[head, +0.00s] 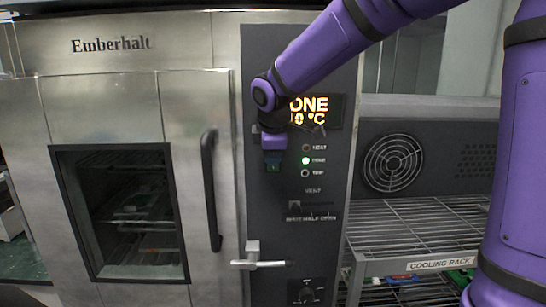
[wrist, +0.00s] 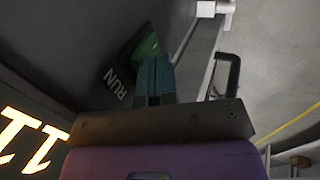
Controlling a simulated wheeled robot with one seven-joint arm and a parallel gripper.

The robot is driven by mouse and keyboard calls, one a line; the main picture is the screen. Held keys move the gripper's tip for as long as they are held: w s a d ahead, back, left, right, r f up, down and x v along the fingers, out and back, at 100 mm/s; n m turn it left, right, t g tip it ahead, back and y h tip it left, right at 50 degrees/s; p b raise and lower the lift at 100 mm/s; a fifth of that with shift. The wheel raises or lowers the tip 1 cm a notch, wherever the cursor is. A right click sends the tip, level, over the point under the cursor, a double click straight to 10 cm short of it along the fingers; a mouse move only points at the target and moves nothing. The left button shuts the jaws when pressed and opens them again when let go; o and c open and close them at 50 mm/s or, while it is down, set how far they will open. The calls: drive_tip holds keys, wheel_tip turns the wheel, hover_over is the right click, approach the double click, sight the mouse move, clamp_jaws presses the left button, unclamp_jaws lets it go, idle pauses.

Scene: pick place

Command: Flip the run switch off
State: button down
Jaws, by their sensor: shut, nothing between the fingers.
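The run switch (wrist: 147,46) shows in the wrist view as a dark panel piece with a green face, beside the label RUN. My gripper (wrist: 155,72) is shut and empty, with its teal fingertips right at the green part. I cannot tell whether they touch it. In the head view my gripper (head: 272,164) is in front of the dark control panel (head: 262,215), left of the indicator lights, and hides the switch. Which way the switch is tipped is not clear.
The oven display (head: 312,112) is partly covered by my arm. The middle indicator light (head: 306,161) glows green. A vent slider (head: 310,208) sits lower on the panel. The door handle (head: 210,190) and a latch lever (head: 262,262) stick out nearby. A cooling rack (head: 420,225) stands at right.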

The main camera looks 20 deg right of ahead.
drive_tip(key=shift+w+d+r, duration=0.1)
drive_tip(key=shift+w+d, duration=0.05)
drive_tip(key=shift+w, duration=0.2)
drive_tip(key=shift+r, duration=0.15)
drive_tip(key=shift+r, duration=0.7)
